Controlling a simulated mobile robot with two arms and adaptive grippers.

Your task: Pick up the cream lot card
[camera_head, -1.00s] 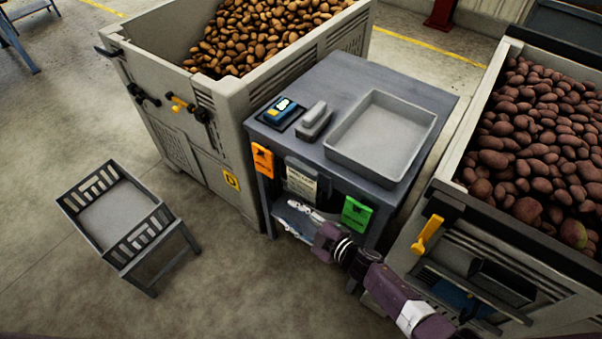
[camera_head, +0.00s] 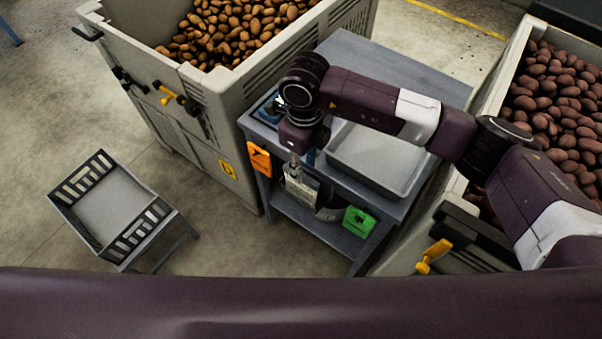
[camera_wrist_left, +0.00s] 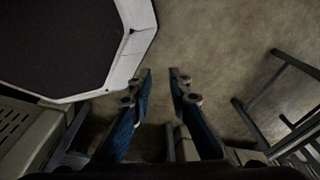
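The cream lot card (camera_head: 301,187) hangs upright at the front edge of the grey table, between an orange card (camera_head: 260,160) and a green card (camera_head: 358,221). My right gripper (camera_head: 294,171) points down at the card's upper edge, and its finger overlaps the card in the head view. Whether it touches or grips the card cannot be told. My left gripper (camera_wrist_left: 160,79) shows in the left wrist view with its blue-padded fingers apart and nothing between them. It is not seen in the head view.
A grey tray (camera_head: 376,188) sits on the table (camera_head: 352,49), partly behind my right arm. Potato bins stand on the left (camera_head: 222,120) and right (camera_head: 487,90). A slatted grey stand (camera_head: 108,202) is on the floor at left, with clear floor around it.

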